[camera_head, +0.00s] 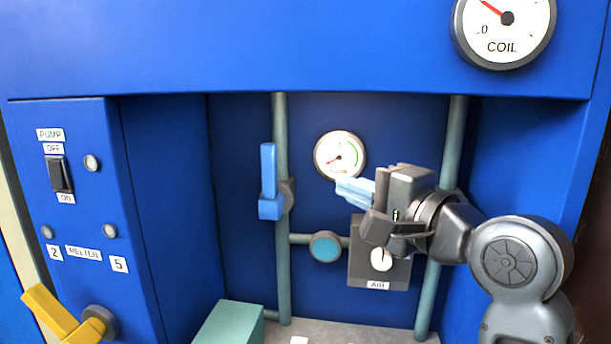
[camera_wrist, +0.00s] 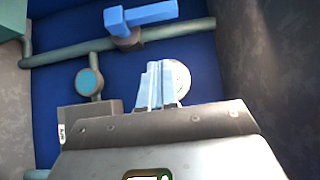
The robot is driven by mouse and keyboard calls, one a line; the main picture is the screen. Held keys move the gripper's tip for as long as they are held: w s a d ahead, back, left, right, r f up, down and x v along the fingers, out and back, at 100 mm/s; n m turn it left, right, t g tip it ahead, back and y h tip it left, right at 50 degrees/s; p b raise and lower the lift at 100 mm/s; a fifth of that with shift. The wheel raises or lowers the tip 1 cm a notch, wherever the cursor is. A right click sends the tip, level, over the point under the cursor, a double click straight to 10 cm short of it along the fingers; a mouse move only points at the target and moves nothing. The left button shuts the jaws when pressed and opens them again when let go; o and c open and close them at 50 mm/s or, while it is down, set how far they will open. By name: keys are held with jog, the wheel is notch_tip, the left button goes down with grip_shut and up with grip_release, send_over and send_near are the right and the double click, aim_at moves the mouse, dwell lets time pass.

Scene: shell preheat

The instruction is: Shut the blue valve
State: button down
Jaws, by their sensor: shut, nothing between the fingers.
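The blue valve (camera_head: 268,182) is a bright blue lever on the left vertical pipe in the recess. Its lever stands upright, in line with that pipe. In the wrist view the blue valve (camera_wrist: 150,13) is near the top edge, its lever running along the pipe. My gripper (camera_head: 342,186) is shut and empty, its light blue fingers pointing left, to the right of the lever and apart from it. In the wrist view my gripper's fingertips (camera_wrist: 158,66) are together, in front of a mostly hidden white gauge.
A white gauge (camera_head: 340,155) is on the back wall just above my fingers. A round teal knob (camera_head: 325,246) and a grey AIR box (camera_head: 361,272) are below. A yellow lever (camera_head: 50,314) is at lower left. The recess has side walls and a top edge.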

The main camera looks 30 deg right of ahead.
send_near(275, 165)
jog(key=w+d, duration=0.3)
jog(key=w, duration=0.1)
jog(key=shift+w+a+f+p, duration=0.1)
jog(key=shift+w+a+p, duration=0.1)
jog(key=shift+w+a, duration=0.3)
jog(key=shift+w+a+f+p, duration=0.1)
jog(key=shift+w+a+p, duration=0.15)
jog(key=shift+a, duration=0.45)
jog(key=shift+w+a+p, duration=0.15)
jog(key=shift+w+a, duration=0.2)
jog(key=shift+a, duration=0.3)
jog(key=shift+r, duration=0.1)
jog(key=shift+w+r+p, duration=0.1)
jog(key=shift+p, duration=0.25)
jog(key=shift+a+p, duration=0.15)
jog(key=shift+p, duration=0.15)
